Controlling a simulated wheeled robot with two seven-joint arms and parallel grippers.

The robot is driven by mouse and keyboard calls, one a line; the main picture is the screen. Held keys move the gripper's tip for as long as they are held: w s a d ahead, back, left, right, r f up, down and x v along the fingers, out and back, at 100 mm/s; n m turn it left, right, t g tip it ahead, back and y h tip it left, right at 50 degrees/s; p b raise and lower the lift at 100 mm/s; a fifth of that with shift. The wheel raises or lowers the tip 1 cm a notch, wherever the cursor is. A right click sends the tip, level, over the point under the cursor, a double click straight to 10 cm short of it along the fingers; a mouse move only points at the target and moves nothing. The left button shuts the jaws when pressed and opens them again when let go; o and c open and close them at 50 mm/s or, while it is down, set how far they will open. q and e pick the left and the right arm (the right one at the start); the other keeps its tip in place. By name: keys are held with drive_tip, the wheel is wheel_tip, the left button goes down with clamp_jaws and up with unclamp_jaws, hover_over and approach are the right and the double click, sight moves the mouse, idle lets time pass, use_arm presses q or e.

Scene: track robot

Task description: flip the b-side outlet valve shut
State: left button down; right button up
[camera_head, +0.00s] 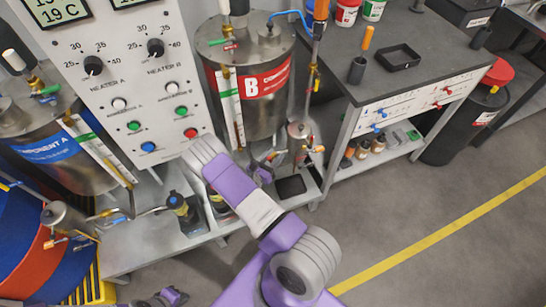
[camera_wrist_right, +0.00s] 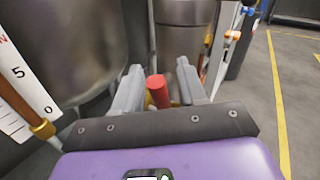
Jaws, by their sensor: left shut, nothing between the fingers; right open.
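The B component tank (camera_head: 255,85), with a red label, stands behind my right arm. In the right wrist view, a red valve handle (camera_wrist_right: 158,92) with a yellow part beside it shows between the fingers of my right gripper (camera_wrist_right: 157,85). The fingers are apart; I cannot tell whether either touches the handle. In the head view my right gripper (camera_head: 264,170) is small and partly hidden behind my arm, low by the tank. The valve body is largely hidden. My left gripper (camera_head: 170,297) is shut and empty at the bottom edge, away from the B tank.
A small metal pot (camera_head: 300,136) with fittings stands right of the B tank. The control panel (camera_head: 130,80) and the A tank (camera_head: 55,150) are at left. A dark-topped bench (camera_head: 410,65) is at right. The floor (camera_head: 430,180) is clear at lower right.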

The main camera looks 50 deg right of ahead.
drive_tip(key=shift+c, duration=0.4)
clamp_jaws()
drive_tip(key=shift+r+p, duration=0.2)
drive_tip(key=shift+p, duration=0.35)
drive_tip(key=shift+s+d+m+y+p, duration=0.2)
drive_tip(key=shift+d+m+y+p, duration=0.25)
drive_tip(key=shift+y+p, duration=0.55)
drive_tip(key=shift+s+d+f+m+y+p, duration=0.1)
drive_tip(key=shift+f+m+y+p, duration=0.25)
drive_tip(key=shift+y+p, duration=0.3)
drive_tip(key=shift+o, duration=0.4)
unclamp_jaws()
